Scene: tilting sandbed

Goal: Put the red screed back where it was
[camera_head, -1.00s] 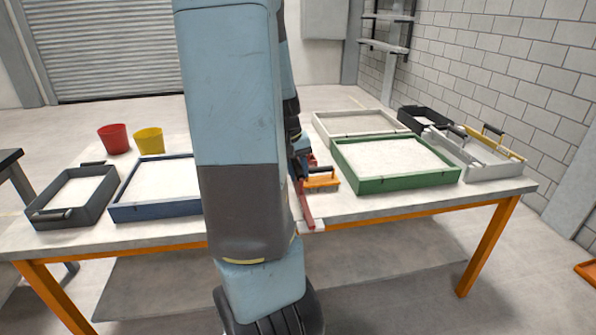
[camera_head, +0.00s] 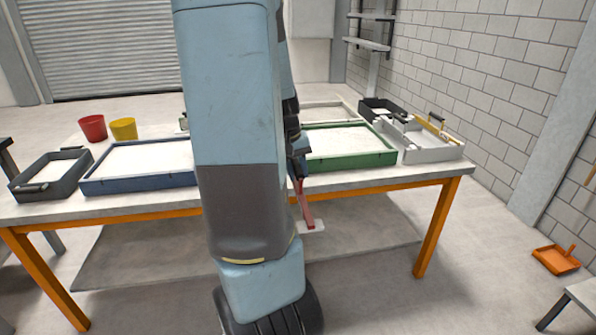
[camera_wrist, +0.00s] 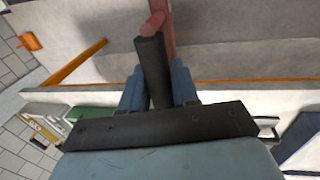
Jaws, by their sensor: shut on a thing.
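The red screed (camera_head: 304,205) shows in the head view as a long red bar sloping down from my gripper (camera_head: 298,165), in front of the table edge, with a pale piece at its lower end. My arm hides part of it. In the wrist view, my gripper (camera_wrist: 158,88) has its blue fingers shut around a dark, round handle, with the red screed (camera_wrist: 168,38) beyond it. The screed is clear of the table top.
An orange dustpan (camera_head: 556,260) lies on the floor at right. Floor before the table is clear.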

